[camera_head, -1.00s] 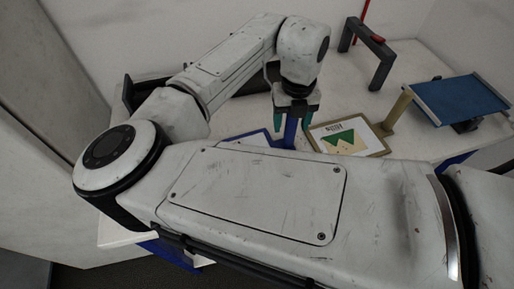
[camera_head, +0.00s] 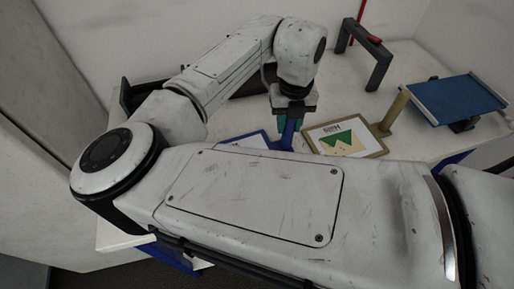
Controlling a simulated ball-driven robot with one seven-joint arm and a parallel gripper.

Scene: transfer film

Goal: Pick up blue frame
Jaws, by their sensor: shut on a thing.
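The blue frame (camera_head: 262,134) shows as a blue rim with a white sheet inside, and a blue handle (camera_head: 288,132) stands up at its right. My arm hides most of its near part. My gripper (camera_head: 290,123) points down and is shut on the blue handle. I cannot tell whether the frame touches the table.
A tan frame (camera_head: 378,152) with a green and yellow picture lies close to the right of my gripper, with a tan handle at its right. A blue-topped stand (camera_head: 455,98) is at far right. A dark grey arch (camera_head: 382,68) stands behind.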

